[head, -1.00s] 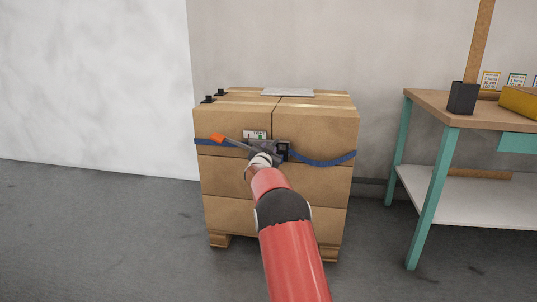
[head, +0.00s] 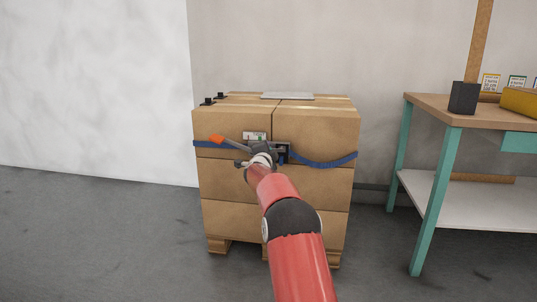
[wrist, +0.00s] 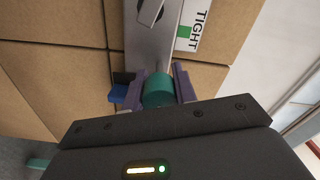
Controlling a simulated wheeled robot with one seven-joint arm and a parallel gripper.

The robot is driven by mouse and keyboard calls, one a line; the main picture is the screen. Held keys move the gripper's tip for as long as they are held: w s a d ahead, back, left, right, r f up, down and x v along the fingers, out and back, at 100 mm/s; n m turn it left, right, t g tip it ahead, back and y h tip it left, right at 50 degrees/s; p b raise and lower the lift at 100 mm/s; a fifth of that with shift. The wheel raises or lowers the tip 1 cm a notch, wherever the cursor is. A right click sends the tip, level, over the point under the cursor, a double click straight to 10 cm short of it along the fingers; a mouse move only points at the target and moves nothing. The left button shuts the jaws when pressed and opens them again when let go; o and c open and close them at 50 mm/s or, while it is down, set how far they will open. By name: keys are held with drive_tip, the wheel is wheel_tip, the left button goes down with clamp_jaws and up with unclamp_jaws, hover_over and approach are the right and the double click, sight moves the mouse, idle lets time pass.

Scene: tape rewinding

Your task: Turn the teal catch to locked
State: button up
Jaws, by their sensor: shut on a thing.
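The teal catch (wrist: 158,90) shows in the wrist view as a rounded teal piece at the end of a grey metal bar (wrist: 150,45). My gripper (wrist: 159,92) has one finger on each side of it and is shut on it. In the head view my gripper (head: 262,160) is at the front of the carton stack, and my arm hides the catch there. The ratchet's grey lever with an orange tip (head: 216,139) points left. A label reading TIGHT with a green square (wrist: 190,28) lies beside the bar.
A blue strap (head: 325,162) runs across the stacked cartons (head: 315,190), sagging right of the ratchet. The cartons stand on a wooden pallet (head: 218,246). A workbench (head: 425,103) with teal legs stands at the right. Open grey floor lies to the left.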

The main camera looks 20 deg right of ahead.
drive_tip(key=shift+m, duration=0.4)
drive_tip(key=shift+f, duration=0.1)
drive_tip(key=o, duration=1)
drive_tip(key=shift+c, duration=0.2)
drive_tip(key=v, duration=0.7)
drive_tip(key=shift+s+a, duration=0.2)
drive_tip(key=shift+s, duration=0.15)
